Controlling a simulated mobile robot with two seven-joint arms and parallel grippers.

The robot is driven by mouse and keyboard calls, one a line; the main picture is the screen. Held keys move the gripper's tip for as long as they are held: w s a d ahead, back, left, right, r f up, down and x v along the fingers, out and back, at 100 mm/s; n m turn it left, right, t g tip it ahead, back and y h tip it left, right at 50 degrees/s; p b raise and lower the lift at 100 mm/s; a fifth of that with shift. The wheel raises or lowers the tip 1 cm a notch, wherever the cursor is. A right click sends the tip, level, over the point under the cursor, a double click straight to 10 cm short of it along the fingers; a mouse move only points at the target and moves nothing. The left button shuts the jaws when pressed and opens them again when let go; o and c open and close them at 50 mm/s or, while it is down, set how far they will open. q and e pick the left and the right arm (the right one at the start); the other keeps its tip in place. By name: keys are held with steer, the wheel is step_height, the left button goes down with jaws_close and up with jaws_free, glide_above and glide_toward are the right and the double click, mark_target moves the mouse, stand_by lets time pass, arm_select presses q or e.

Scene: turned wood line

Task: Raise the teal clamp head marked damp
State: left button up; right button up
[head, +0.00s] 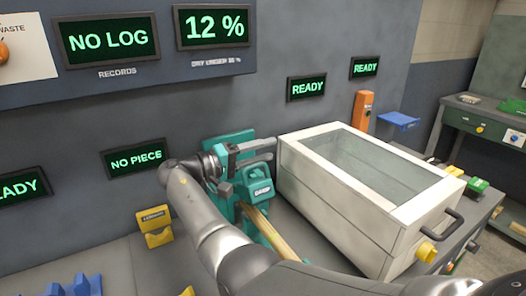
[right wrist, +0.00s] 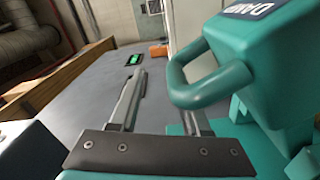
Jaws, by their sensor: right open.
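The teal clamp head (head: 262,190) with a dark label reading DAMP sits low at the middle of the head view, on a teal stand above a pale wooden strip (head: 265,232). In the right wrist view the clamp head (right wrist: 262,75) fills the right side, and its rounded loop handle (right wrist: 185,85) reaches toward the fingers. My right gripper (head: 262,150) is beside and above the clamp head. Its fingers (right wrist: 160,88) are apart, and the handle hides most of the right finger. I cannot tell whether they touch the handle. My left gripper is not in view.
A white box with a clear lid (head: 350,170) stands close on the right, with a dark handle. A yellow holder (head: 154,228) and blue blocks (head: 80,285) are at the left. Wall screens hang behind. An orange post (head: 362,110) stands behind the box.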

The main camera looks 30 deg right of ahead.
steer(key=shift+a, duration=0.1)
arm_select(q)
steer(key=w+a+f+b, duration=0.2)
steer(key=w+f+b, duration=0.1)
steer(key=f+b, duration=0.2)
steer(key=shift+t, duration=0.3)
arm_select(e)
steer(key=a, duration=1.5)
steer(key=shift+w, duration=0.3)
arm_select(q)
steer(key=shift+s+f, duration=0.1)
